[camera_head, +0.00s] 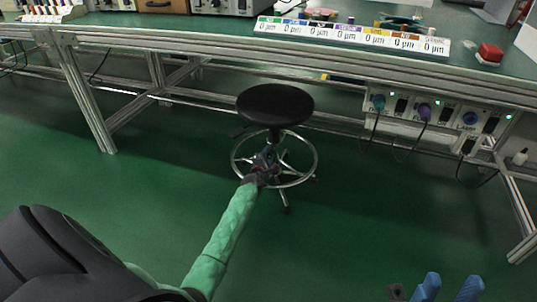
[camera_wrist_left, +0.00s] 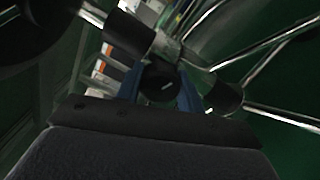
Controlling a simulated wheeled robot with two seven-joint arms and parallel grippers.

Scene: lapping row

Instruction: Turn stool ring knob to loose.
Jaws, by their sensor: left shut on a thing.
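The stool has a round black seat (camera_head: 275,104) and a chromed foot ring (camera_head: 314,152) around its column, in front of the bench. My left gripper (camera_head: 264,160) reaches to the column inside the ring, below the seat. In the left wrist view the black round knob (camera_wrist_left: 161,84), with a short pale mark on its face, sits between the blue fingers of my left gripper (camera_wrist_left: 160,92), which is shut on it. In the head view the gripper hides the knob. My right gripper (camera_head: 450,287) shows two blue fingers apart at the bottom right, with nothing between them.
A long metal-framed bench (camera_head: 200,42) stands behind the stool. A socket panel (camera_head: 440,113) with plugs and hanging cables is under it at right. A row of labelled blocks (camera_head: 350,35) and a red box (camera_head: 489,53) are on top. The green floor (camera_head: 360,215) around the stool is clear.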

